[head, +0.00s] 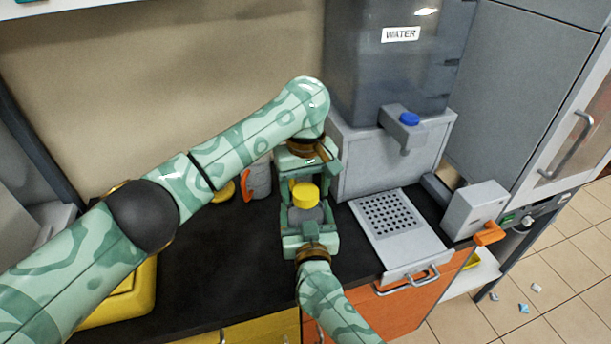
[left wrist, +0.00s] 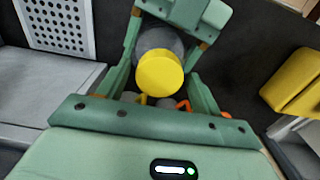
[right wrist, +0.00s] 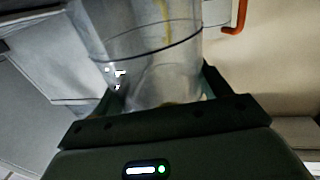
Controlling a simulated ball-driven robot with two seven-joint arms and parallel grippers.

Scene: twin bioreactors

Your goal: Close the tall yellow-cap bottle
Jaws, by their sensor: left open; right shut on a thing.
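The tall bottle (head: 306,214) stands upright on the dark counter, mostly hidden by my grippers. Its yellow cap (head: 305,193) is at the bottle's top, and I cannot tell whether it is fully seated. My left gripper (head: 306,181) comes from above, open, with its fingers on either side of the cap. In the left wrist view the cap (left wrist: 160,74) lies between the fingers, over the grey round bottle. My right gripper (head: 308,222) is shut on the bottle from the front. In the right wrist view the clear bottle body (right wrist: 150,55) fills the space between the fingers.
A grey container with an orange handle (head: 260,178) and a yellow round thing (head: 224,191) stand to the left. The water dispenser (head: 385,155) and a perforated tray (head: 414,250) are to the right. A yellow box (head: 125,300) lies at the left front.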

